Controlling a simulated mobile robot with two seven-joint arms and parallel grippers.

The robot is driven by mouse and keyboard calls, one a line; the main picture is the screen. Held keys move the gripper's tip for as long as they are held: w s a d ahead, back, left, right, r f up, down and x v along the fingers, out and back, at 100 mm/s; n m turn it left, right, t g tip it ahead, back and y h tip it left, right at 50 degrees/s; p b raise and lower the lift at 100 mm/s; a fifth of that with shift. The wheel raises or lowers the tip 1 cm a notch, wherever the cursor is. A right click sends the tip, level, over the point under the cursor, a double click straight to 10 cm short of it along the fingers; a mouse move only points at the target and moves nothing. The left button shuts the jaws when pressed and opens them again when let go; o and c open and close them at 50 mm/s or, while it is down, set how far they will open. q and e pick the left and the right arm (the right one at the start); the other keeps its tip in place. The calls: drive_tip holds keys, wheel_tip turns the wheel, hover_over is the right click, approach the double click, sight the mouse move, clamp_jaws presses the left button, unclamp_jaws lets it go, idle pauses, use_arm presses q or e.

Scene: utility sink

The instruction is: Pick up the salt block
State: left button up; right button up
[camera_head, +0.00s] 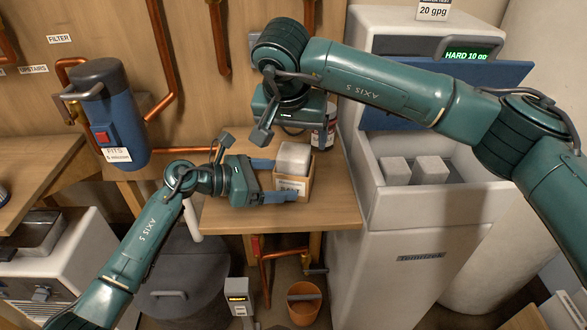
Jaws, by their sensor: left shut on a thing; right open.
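A pale, translucent salt block (293,157) sits in an open cardboard box (305,180) on the wooden bench, its top above the rim. My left gripper (272,181) comes in from the left with its blue fingers on either side of the box. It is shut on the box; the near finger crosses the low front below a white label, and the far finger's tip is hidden. My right gripper (292,122) is open and empty, pointing down behind the box. Two more white blocks (413,171) stand in the open tank at the right.
The bench top (335,205) is bare to the right of the box. A can (323,135) stands behind it, partly hidden by my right arm. A blue filter canister (115,120) stands at left. A white tank (405,240) borders the bench, and a bucket (304,302) is below.

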sight(293, 152)
drive_tip(key=x, duration=0.5)
drive_tip(key=shift+s+a+f, duration=0.15)
drive_tip(key=shift+s+a, duration=0.1)
drive_tip(key=shift+a, duration=0.05)
drive_tip(key=shift+c, duration=0.2)
clamp_jaws()
idle(0.4)
